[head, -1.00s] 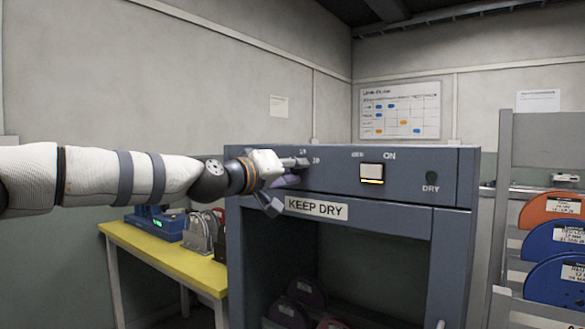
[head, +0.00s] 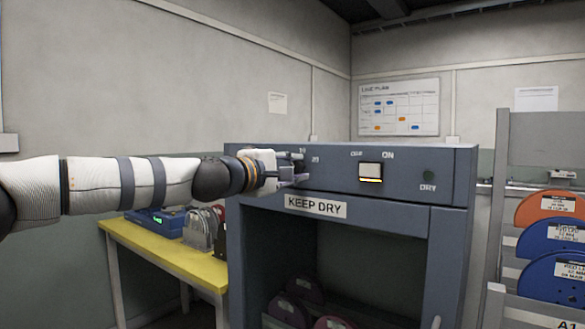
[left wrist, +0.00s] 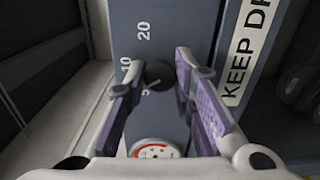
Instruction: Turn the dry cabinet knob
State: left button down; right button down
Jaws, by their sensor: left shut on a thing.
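The dry cabinet (head: 420,190) is blue-grey, with a control panel along its top front. Its dark round knob (left wrist: 158,75) shows in the left wrist view between my left fingertips, beside the printed marks 5, 10 and 20. In the head view my gripper hides the knob. My left gripper (head: 292,175) reaches the left part of the panel and is shut on the knob; it also shows in the left wrist view (left wrist: 160,76), one finger on each side. My right gripper is not in view.
A lit switch (head: 370,172) sits under the OFF/ON marks, and a round DRY lamp (head: 428,175) is to its right. A KEEP DRY label (head: 315,206) is below the panel. A yellow table (head: 165,250) stands left, a spool rack (head: 545,160) right.

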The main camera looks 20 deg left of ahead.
pick_arm(q)
jog(key=n, duration=0.5)
jog(key=shift+d+f, duration=0.1)
jog(key=shift+n, duration=0.3)
dwell(0.4)
jog(key=c, duration=1.3)
grip_release()
jog(key=shift+c, duration=0.2)
jog(key=shift+s, duration=0.15)
jog(key=v, duration=1.1)
jog(key=shift+s, duration=0.4)
